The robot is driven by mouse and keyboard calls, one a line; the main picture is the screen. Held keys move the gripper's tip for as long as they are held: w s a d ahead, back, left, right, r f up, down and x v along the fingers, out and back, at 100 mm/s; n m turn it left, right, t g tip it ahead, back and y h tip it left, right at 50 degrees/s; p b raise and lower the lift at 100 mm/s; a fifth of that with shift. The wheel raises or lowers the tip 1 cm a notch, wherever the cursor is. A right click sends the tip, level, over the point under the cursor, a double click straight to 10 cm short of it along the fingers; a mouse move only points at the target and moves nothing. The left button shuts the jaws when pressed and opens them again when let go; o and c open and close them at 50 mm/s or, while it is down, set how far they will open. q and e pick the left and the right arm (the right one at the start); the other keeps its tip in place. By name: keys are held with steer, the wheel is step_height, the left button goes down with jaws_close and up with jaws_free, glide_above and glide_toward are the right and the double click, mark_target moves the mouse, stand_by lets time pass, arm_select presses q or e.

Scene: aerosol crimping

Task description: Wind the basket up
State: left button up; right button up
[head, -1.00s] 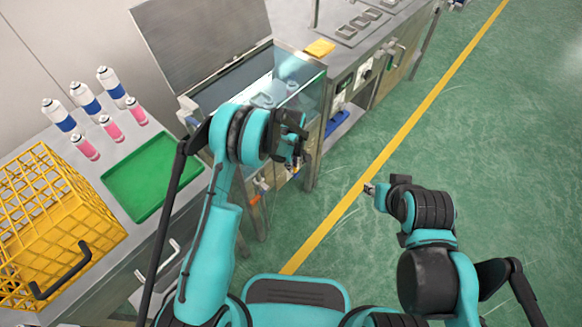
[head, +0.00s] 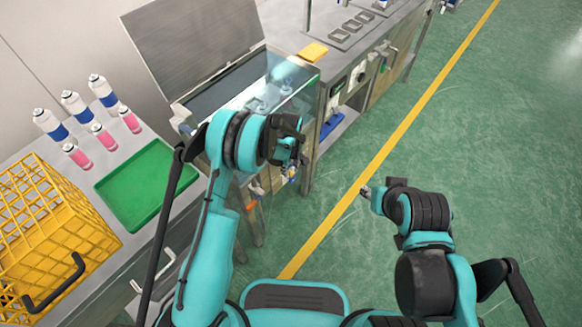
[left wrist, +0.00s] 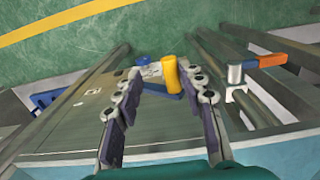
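A water tank with a glass front (head: 292,85) and a raised lid stands ahead. A dim shape shows behind the glass; I cannot tell whether it is the basket. A yellow cylindrical handle (left wrist: 171,74) lies between the fingertips of my left gripper (left wrist: 168,80) in the left wrist view, with gaps visible on both sides. My left gripper (head: 291,170) is open, low in front of the tank in the head view.
A yellow wire crate (head: 50,240), a green tray (head: 150,185) and several bottles (head: 77,105) stand on the left bench. An orange-handled valve (left wrist: 268,61) is right of my left gripper in the left wrist view. The green floor at right is clear.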

arm_select(q)
step_height(320, 180, up, 12)
stand_by(0.6)
steer(key=shift+c, duration=0.3)
